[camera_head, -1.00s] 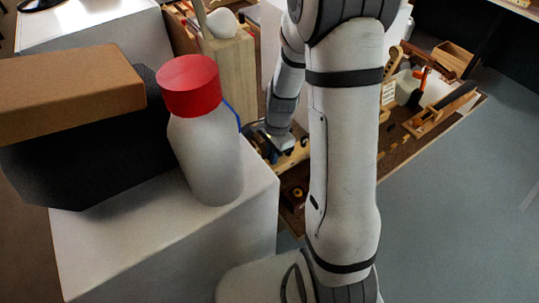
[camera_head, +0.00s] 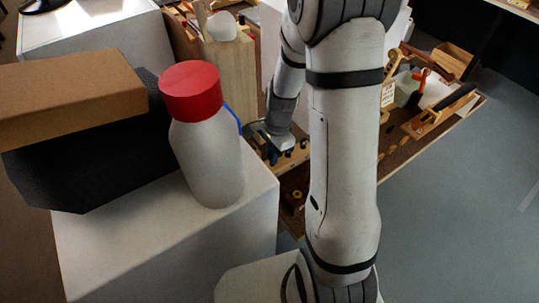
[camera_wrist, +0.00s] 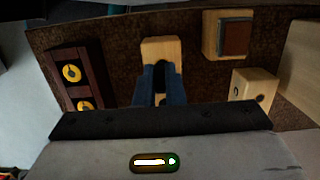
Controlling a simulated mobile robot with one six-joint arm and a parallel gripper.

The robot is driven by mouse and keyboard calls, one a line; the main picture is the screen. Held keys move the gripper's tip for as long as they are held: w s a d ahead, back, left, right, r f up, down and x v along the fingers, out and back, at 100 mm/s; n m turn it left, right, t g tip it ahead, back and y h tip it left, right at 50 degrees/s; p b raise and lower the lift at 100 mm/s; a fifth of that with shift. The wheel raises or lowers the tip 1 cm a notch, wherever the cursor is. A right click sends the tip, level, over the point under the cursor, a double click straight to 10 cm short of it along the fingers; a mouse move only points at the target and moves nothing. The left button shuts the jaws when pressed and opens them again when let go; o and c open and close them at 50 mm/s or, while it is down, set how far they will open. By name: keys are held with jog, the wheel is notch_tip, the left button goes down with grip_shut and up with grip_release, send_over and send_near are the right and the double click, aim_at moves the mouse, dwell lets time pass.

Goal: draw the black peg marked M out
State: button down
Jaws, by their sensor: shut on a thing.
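My gripper (camera_wrist: 160,84) shows in the wrist view with its two blue fingers close together. They are shut on a small dark thing, which seems to be the black peg (camera_wrist: 160,99); its mark M cannot be read. A pale wooden block (camera_wrist: 161,48) lies just beyond the fingertips, and the fingers hide its near end. I cannot tell how far the peg sits in any hole. In the head view my gripper (camera_head: 272,153) is small and low at a pale wooden piece with dark spots (camera_head: 294,157), partly behind the white box's edge.
In the wrist view, a dark rack with yellow rings (camera_wrist: 73,82) stands left, and a holed wooden block (camera_wrist: 254,90) and a block with a brown top (camera_wrist: 232,38) stand right. In the head view, a red-capped bottle (camera_head: 205,150) stands on a white box (camera_head: 160,248).

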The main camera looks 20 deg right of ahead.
jog(key=shift+r+p, duration=1.5)
jog(key=shift+r, duration=0.45)
jog(key=shift+r, duration=0.1)
notch_tip(320, 180, up, 7)
jog(key=p, duration=0.5)
jog(key=shift+w+p, duration=0.15)
jog(key=shift+p, duration=0.15)
